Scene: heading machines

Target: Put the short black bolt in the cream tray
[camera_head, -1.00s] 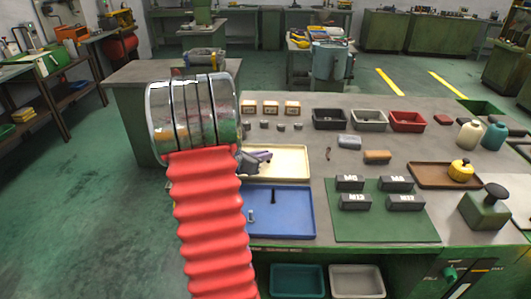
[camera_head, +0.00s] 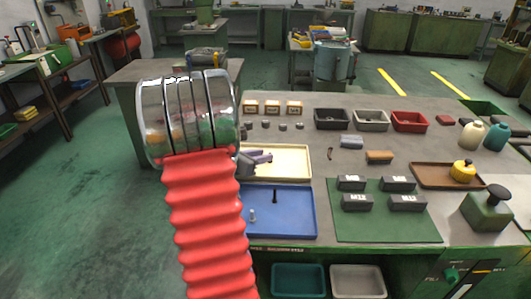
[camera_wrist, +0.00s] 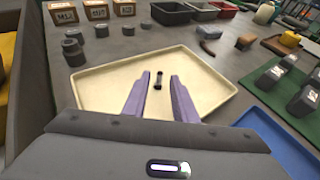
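The cream tray (camera_wrist: 100,92) lies on the bench, and it also shows in the head view (camera_head: 290,162), partly hidden by my arm. My gripper (camera_wrist: 160,76) is over the tray with its two purple fingers apart. A short black bolt (camera_wrist: 158,79) shows between the fingers, with a gap on both sides. It appears to be in the tray; whether it lies flat or is just above the floor is hard to tell. In the head view my gripper (camera_head: 262,157) is at the tray's left part, and the bolt cannot be made out.
A blue tray (camera_head: 295,225) in front holds a black bolt (camera_head: 275,196) and a silver bolt (camera_head: 253,215). Grey cylinders and labelled wooden blocks (camera_head: 272,107) stand behind the cream tray. A green mat (camera_head: 375,228) with grey blocks is to the right. Bins line the back.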

